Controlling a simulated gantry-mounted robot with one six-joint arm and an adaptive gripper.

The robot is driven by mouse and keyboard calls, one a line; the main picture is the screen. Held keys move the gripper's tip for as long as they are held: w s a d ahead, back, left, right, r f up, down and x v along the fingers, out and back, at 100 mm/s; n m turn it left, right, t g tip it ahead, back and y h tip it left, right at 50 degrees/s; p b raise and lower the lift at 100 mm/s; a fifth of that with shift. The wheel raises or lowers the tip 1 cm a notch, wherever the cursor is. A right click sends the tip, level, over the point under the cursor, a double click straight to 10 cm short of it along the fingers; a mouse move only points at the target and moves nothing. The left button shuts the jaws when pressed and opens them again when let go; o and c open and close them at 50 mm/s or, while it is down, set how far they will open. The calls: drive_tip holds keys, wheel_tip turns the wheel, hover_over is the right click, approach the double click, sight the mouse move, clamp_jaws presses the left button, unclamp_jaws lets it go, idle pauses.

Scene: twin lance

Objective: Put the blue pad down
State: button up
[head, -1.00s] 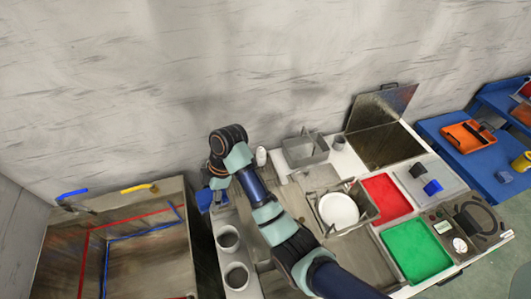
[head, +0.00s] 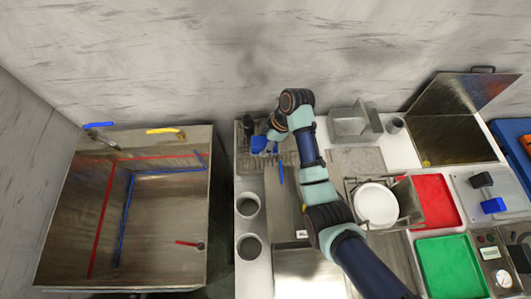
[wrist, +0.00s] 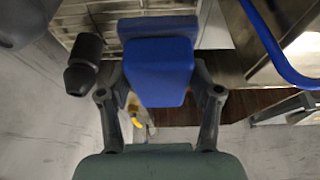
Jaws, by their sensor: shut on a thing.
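The blue pad (head: 263,144) is held by my gripper (head: 271,139) over the back left corner of the counter, by a wire rack (head: 246,163). In the wrist view the blue pad (wrist: 158,72) sits between the two fingers of my gripper (wrist: 160,90), which are shut on it. The rack (wrist: 108,22) shows beyond the pad in that view. I cannot tell whether the pad touches the rack.
A dark bottle-like object (wrist: 85,62) stands close beside the pad. A blue curved tube (wrist: 272,45) is on the other side. Two round holders (head: 248,206) lie in front. A grey box (head: 350,125) and a plate (head: 376,204) are to the right; a large open basin (head: 165,225) is left.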

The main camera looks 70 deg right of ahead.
drive_tip(key=shift+f+b, duration=0.75)
drive_tip(key=shift+f, duration=3.2)
drive_tip(key=o, duration=1.3)
drive_tip(key=shift+r, duration=0.35)
drive_tip(key=p+v, duration=0.2)
drive_tip(key=v, duration=0.9)
drive_tip(key=shift+s+d+r+p, duration=0.15)
drive_tip(key=shift+s+r+p, duration=0.15)
drive_tip(key=shift+p, duration=0.1)
